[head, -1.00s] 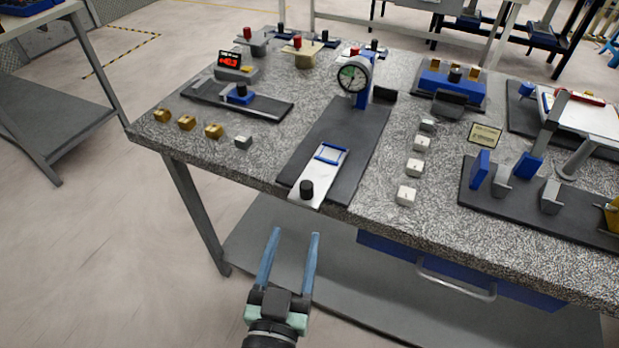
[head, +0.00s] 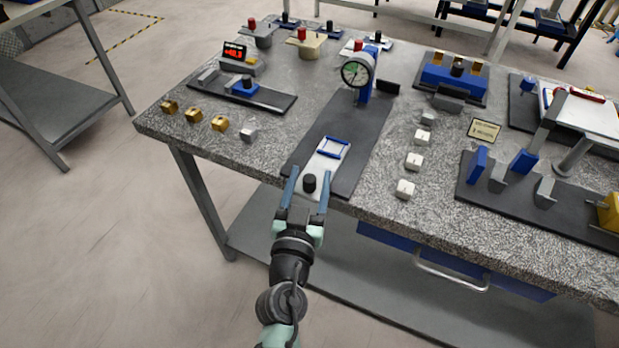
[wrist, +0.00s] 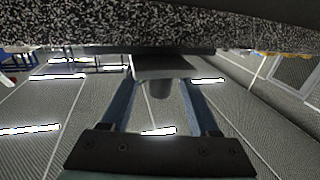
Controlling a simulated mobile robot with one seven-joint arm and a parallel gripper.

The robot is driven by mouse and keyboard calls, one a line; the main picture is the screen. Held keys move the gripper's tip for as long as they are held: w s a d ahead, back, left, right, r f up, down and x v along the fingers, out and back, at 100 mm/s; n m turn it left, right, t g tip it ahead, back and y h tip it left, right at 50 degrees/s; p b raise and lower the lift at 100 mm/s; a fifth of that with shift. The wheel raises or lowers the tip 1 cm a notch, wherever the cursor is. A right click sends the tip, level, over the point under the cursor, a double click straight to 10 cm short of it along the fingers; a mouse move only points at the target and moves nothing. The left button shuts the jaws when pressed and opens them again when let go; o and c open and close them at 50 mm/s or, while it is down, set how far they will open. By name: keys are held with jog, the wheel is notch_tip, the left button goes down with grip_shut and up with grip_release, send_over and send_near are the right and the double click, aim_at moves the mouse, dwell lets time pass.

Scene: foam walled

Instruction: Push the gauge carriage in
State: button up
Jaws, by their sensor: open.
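The gauge carriage (head: 330,158) is a pale metal slide with a blue frame on top and a black knob (head: 309,184) at its near end. It lies on a dark base plate (head: 359,134), near the table's front edge. A round dial gauge (head: 356,71) stands on a blue post at the far end of that plate. My gripper (head: 306,178) is open, with its blue fingers on either side of the knob; contact cannot be told. In the wrist view the knob (wrist: 158,89) shows between the fingers, below the carriage's underside.
Brass blocks (head: 194,115) and a grey block (head: 248,133) lie left of the plate. White blocks (head: 413,161) stand in a row to its right. A fixture with blue stops (head: 478,164) is further right. A drawer handle (head: 450,283) juts out below the tabletop.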

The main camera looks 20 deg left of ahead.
grip_shut()
dwell(1.4)
